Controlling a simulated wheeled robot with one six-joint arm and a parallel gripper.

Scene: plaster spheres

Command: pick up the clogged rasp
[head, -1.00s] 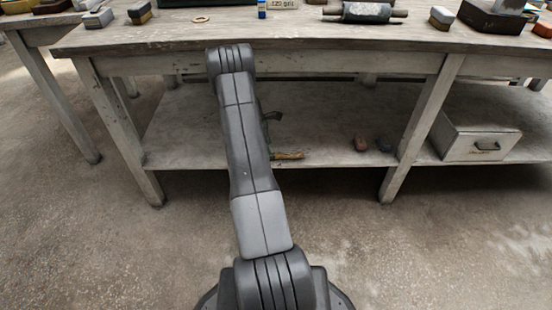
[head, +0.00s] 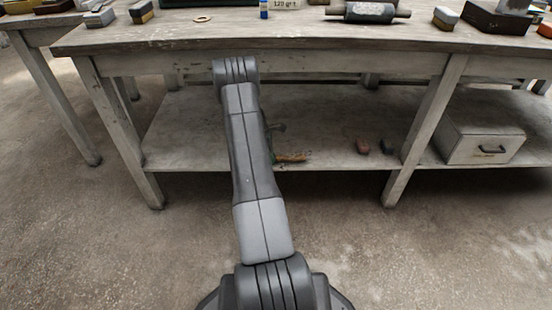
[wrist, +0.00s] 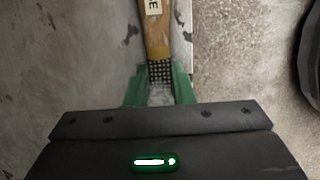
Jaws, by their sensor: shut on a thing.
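The clogged rasp (wrist: 157,40) has a brown wooden handle with a pale label, partly cut off at the top of the wrist view. Below the handle is a dark studded band, then a whitish part between the fingers. My gripper (wrist: 160,85) has green fingers shut on that part. In the head view the rasp's orange-brown handle (head: 292,157) shows at the front of the lower shelf, to the right of my arm. My arm hides most of the gripper there. I cannot tell whether the rasp touches the shelf.
The lower shelf (head: 200,125) lies under the worn bench top (head: 300,40). A drawer-like box (head: 482,143) stands farther right, past a bench leg (head: 425,130). Shelf space between is clear.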

